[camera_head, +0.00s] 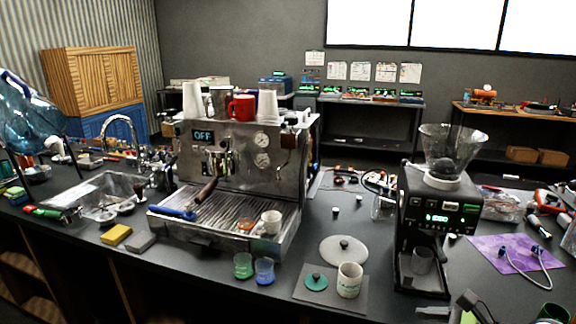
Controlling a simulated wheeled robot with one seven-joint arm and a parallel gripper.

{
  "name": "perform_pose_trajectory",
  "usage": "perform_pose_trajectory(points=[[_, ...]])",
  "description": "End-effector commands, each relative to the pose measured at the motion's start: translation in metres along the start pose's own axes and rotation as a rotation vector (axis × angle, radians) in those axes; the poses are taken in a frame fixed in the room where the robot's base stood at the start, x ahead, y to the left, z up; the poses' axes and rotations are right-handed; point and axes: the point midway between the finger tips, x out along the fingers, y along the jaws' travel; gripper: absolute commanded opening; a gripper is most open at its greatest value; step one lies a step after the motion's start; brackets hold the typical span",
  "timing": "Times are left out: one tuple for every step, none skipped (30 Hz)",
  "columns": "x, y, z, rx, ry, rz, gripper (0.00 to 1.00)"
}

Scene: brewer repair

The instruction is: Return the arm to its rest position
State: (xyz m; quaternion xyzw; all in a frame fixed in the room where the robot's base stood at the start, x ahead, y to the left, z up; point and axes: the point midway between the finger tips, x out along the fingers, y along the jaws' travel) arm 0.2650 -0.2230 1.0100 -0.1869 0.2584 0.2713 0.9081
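My arm and my gripper do not show in the head view. The espresso machine (225,145) stands on the dark counter with a small display reading OFF. A portafilter with a dark brown handle (205,190) sits at its front. A blue-handled tool (174,213) lies at the left of the drip tray. A white cup (271,222) stands on the tray's right part.
A black grinder (438,215) with a clear hopper stands to the right. A mug (349,280) and a teal lid (316,282) sit on a grey mat. Green (243,266) and blue (264,270) cups stand near the front edge. A sink (100,190) is at left.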

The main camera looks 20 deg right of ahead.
Motion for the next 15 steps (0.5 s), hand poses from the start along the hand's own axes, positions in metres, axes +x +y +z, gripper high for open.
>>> perform_pose_trajectory(points=[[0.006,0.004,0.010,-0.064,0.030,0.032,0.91],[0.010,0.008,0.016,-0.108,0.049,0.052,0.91],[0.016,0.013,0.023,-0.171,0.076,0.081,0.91],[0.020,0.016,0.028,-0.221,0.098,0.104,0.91],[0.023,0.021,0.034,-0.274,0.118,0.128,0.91],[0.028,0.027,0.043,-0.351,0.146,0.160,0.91],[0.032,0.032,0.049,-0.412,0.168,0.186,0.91],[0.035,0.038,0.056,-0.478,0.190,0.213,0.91],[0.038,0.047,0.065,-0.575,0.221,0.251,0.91],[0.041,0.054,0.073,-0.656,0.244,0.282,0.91],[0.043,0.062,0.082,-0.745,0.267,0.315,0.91],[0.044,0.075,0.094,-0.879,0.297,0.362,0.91],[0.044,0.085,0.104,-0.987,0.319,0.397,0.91],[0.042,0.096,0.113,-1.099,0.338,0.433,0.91],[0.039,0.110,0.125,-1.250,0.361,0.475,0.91]])
